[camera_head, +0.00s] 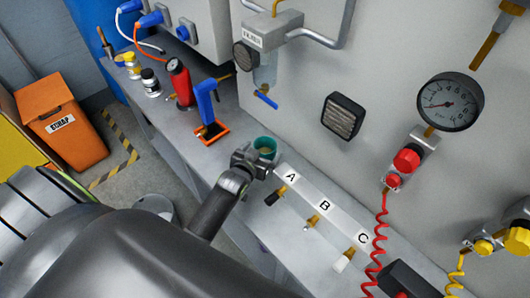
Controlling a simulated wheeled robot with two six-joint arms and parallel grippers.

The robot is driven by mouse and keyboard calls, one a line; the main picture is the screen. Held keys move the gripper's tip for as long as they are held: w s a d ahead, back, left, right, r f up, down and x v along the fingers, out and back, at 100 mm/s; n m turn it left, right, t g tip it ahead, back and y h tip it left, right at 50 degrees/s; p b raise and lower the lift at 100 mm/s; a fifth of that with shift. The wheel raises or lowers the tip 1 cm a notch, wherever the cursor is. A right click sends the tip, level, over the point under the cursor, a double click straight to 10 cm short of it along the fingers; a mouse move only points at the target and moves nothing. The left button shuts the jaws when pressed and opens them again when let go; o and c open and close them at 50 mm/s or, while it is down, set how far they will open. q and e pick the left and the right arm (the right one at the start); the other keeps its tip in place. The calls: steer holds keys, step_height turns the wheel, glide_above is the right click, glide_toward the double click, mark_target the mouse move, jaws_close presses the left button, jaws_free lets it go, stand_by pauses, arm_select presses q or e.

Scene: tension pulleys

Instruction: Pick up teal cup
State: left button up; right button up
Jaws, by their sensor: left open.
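The teal cup (267,143) stands upright on the grey bench, just left of the label A. Its open top and teal rim show, while its lower front is hidden behind my gripper. My left gripper (254,160) is open at the cup's near side. I cannot tell whether its fingers touch the cup or stand around it. My right gripper is not in view.
A white strip with A, B, C (325,206) and several small valves lies right of the cup. A blue-handled tool (207,101) on an orange base and a red bottle (180,82) stand to the left. The wall panel holds a pressure gauge (450,101) and a vent (343,116).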

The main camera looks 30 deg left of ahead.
mark_target(269, 144)
arm_select(q)
steer(key=shift+x, duration=1.6)
steer(key=shift+f, duration=0.1)
steer(key=c, duration=1.1)
steer(key=shift+c, duration=0.2)
